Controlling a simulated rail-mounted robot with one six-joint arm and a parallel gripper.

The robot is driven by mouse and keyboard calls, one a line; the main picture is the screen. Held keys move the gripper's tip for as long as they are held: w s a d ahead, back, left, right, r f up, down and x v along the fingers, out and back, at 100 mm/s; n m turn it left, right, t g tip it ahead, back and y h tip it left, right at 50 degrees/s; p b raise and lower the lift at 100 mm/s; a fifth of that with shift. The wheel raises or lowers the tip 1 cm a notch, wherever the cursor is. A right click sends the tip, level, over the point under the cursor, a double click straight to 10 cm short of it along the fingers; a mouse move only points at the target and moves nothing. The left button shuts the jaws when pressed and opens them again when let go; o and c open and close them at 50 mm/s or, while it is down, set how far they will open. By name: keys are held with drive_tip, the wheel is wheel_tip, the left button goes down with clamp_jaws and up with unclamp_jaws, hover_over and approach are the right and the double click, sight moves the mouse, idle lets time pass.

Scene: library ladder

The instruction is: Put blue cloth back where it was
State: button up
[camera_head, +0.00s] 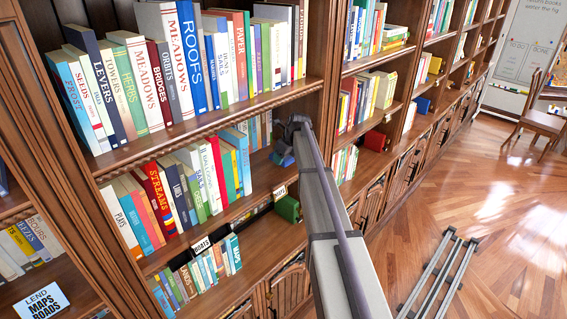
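My gripper (284,148) is dark and small in the view, at the far end of my arm, in the right part of the middle shelf. A small blue item (282,159) shows directly below it, at the shelf's right end. It may be the blue cloth, but it is too small to tell whether it is cloth or a book. I cannot tell whether the fingers are open or closed on it. My own arm crosses the picture from the lower right and hides the shelf parts behind it.
Upright books fill the upper shelf (200,118) and the left of the middle shelf (215,216). A green item (288,209) lies on the shelf below. A sign (42,302) reads "LEND MAPS ROADS". A wooden chair (540,123) and metal rails (438,278) stand on open floor at right.

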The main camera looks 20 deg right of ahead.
drive_tip(key=shift+w+f+b, duration=0.15)
drive_tip(key=shift+f+b, duration=0.8)
drive_tip(key=shift+w+f+b, duration=0.1)
drive_tip(key=shift+f+b, duration=0.8)
drive_tip(key=o, duration=0.9)
drive_tip(key=shift+r, duration=0.1)
drive_tip(key=p+v, duration=0.5)
drive_tip(key=shift+r, duration=0.2)
drive_tip(key=shift+f, duration=0.2)
